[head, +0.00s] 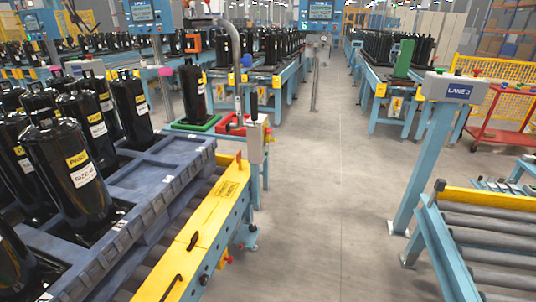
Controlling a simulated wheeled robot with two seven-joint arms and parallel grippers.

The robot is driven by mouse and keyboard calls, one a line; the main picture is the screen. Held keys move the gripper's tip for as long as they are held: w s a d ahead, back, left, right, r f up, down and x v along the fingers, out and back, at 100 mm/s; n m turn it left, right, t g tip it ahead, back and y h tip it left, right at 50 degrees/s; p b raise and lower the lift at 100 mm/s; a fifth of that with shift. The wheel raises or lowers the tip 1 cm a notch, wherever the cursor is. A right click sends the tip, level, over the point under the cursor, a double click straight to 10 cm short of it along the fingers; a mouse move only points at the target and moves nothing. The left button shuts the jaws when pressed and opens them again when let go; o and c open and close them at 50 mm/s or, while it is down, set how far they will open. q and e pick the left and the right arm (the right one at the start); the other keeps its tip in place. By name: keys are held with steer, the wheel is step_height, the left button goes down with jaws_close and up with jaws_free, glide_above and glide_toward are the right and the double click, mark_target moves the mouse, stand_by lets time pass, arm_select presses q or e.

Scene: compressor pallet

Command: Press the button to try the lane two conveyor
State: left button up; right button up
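A grey control box (455,88) with a label reading "LANE" and a digit that is hard to make out stands at the right on a light blue post (425,165). A small green button (440,71) and a small red button (477,72) show on its top. Below it at the lower right is a roller conveyor (490,235) with grey rollers, a yellow end rail and a light blue frame; its visible rollers are bare. Neither of my grippers is in view.
At the left, black compressors (66,172) stand on a blue-grey pallet (150,190) on a conveyor with a yellow rail (215,215). A grey concrete aisle (320,210) lies clear between the conveyors. A red cart (505,136) stands at the far right.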

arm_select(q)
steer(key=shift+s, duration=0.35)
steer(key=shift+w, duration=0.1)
